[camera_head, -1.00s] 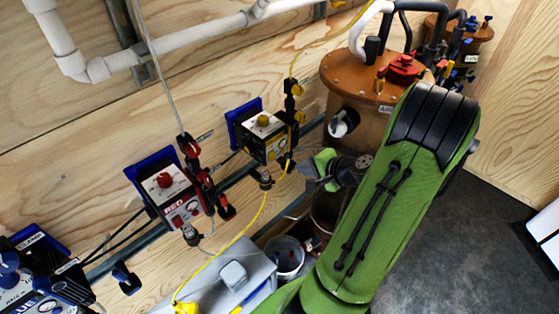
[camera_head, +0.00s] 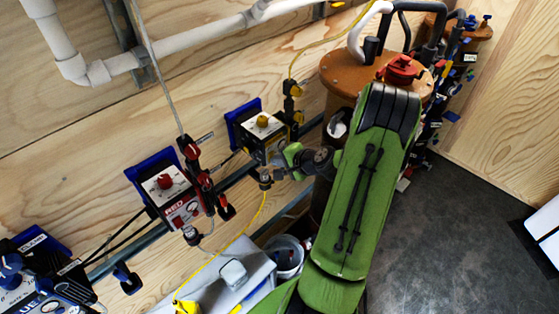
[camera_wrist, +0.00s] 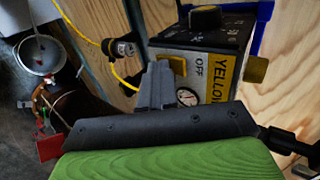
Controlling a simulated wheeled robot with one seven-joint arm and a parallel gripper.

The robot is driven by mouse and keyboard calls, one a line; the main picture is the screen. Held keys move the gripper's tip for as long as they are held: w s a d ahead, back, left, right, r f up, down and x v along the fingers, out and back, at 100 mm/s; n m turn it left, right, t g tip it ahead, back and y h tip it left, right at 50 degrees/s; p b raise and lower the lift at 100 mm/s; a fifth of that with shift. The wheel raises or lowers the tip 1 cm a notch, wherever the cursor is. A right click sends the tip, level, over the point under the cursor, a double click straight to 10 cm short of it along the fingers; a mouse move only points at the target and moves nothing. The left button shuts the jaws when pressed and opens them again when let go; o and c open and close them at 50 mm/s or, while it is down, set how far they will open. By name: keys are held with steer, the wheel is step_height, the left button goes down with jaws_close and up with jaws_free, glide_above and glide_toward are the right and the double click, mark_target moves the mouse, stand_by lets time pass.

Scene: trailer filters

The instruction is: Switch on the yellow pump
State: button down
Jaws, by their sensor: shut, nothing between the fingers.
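The yellow pump (camera_head: 262,136) is a small box on a blue wall bracket, with a yellow knob on its top. In the wrist view, the pump (camera_wrist: 205,62) shows a "YELLOW" label, the word "OFF", a round gauge (camera_wrist: 187,97) and a yellow rocker switch (camera_wrist: 177,67). My gripper (camera_wrist: 158,72) is shut and empty, its tips in front of the pump's face, right beside the switch. Whether they touch it I cannot tell. In the head view, my gripper (camera_head: 280,160) is at the pump's lower right side, and my arm hides part of the area.
The red pump (camera_head: 172,190) is left of the yellow one; a blue pump (camera_head: 40,285) is at lower left. A brown tank (camera_head: 350,75) stands behind my arm. Yellow tubing (camera_wrist: 85,28) runs beside the pump. A bucket (camera_head: 284,255) and grey case (camera_head: 235,275) sit below.

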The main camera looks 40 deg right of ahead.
steer(key=shift+w+r+p, duration=0.1)
steer(key=shift+r+p, duration=0.65)
steer(key=shift+r, duration=0.05)
steer(key=shift+f, duration=0.1)
